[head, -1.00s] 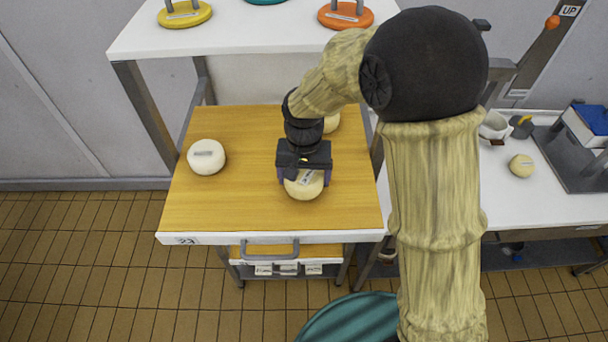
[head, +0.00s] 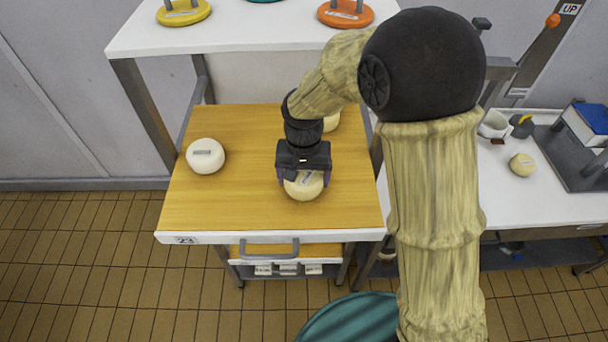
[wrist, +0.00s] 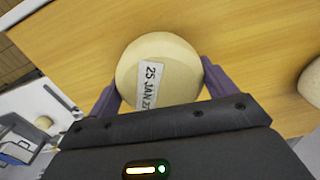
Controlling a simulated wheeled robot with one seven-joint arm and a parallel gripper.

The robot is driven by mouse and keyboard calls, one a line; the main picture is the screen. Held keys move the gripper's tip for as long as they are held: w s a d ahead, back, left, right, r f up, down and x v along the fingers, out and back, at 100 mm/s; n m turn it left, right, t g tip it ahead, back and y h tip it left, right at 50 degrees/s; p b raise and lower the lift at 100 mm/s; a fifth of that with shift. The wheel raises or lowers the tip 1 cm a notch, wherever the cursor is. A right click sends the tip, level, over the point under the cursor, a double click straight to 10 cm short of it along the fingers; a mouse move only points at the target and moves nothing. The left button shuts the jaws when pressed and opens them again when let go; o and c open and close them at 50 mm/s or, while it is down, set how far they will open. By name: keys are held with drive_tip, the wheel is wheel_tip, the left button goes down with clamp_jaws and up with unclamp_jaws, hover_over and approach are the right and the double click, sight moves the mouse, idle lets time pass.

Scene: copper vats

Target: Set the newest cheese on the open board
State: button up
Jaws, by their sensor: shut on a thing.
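My gripper (head: 303,176) is shut on a round pale-yellow cheese (head: 304,187) at the middle right of the wooden board (head: 240,205). In the wrist view this cheese (wrist: 158,65) sits between the two purple fingers and its label reads "25 JAN" with a cut-off or unclear end. I cannot tell if it touches the board. A whiter labelled cheese (head: 205,156) lies on the board's left side. Another pale cheese (head: 331,121) is at the back, partly hidden by my arm. A further small cheese (head: 522,164) lies on the white counter at right.
A white shelf (head: 240,40) stands behind the board, with yellow (head: 184,13) and orange (head: 345,14) handled discs. The white counter (head: 500,210) at right holds a jug (head: 494,125) and a grey stand. The board's front left is clear.

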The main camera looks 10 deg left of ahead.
drive_tip(key=shift+f, duration=0.4)
idle(0.3)
drive_tip(key=o, duration=1.1)
drive_tip(key=shift+o, duration=0.2)
drive_tip(key=shift+r+p, duration=2.55)
drive_tip(key=shift+r, duration=1.05)
drive_tip(key=shift+d+f, duration=0.1)
